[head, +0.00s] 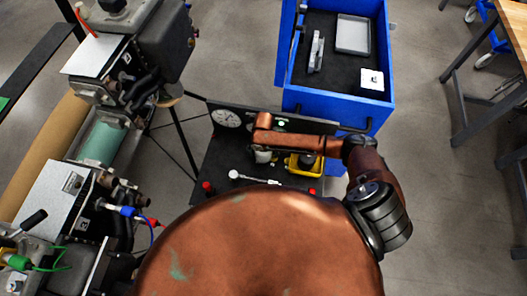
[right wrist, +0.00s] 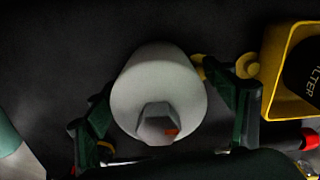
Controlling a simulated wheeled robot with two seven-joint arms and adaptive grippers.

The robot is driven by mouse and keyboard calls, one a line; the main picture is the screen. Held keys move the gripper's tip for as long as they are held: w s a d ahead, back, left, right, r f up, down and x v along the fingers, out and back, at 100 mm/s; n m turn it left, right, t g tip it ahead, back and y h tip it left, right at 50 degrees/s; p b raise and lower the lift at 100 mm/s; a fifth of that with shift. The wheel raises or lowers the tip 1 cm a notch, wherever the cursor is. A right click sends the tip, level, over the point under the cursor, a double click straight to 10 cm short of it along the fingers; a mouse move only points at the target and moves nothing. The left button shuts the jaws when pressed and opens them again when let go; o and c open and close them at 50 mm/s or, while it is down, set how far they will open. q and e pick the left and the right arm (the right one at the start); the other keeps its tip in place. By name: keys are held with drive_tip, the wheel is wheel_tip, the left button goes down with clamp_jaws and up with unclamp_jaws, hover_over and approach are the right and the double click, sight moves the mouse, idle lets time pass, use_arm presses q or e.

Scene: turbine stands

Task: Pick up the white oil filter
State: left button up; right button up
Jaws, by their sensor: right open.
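The white oil filter (right wrist: 155,80) is a pale, rounded cylinder with a grey hexagonal end and a small red mark, seen nearly end-on in the right wrist view. My right gripper (right wrist: 157,88) is open, with one green-and-black finger on each side of the filter. I cannot tell whether either finger touches it. In the head view, a small part of the white filter (head: 263,157) shows below the end of my copper-coloured right arm, which hides most of the gripper. My left gripper is not in view.
A yellow bin (right wrist: 272,85) holding a black filter (right wrist: 308,72) is close on the right. A gauge (head: 227,118), a white-headed tool (head: 234,174) and red knobs share the dark stand (head: 215,160). A blue open drawer (head: 340,106) is behind; machinery (head: 130,60) is at left.

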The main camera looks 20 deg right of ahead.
drive_tip(key=shift+c, duration=0.4)
drive_tip(key=c, duration=1.7)
drive_tip(key=shift+w, duration=0.1)
drive_tip(key=shift+r, duration=0.55)
wheel_tip(320, 180, up, 2)
drive_tip(key=shift+r+b, duration=0.15)
drive_tip(key=shift+b, duration=0.3)
drive_tip(key=s+a+r, duration=0.1)
drive_tip(key=s+r, duration=0.2)
drive_tip(key=s, duration=0.1)
drive_tip(key=s+a+r, duration=0.2)
drive_tip(key=s+r, duration=0.1)
drive_tip(key=s, duration=0.2)
drive_tip(key=s+a+r+b, duration=0.1)
drive_tip(key=s+r, duration=0.2)
drive_tip(key=s, duration=0.1)
drive_tip(key=shift+s+a+r, duration=0.15)
drive_tip(key=shift+a+r, duration=0.1)
drive_tip(key=shift+r, duration=0.05)
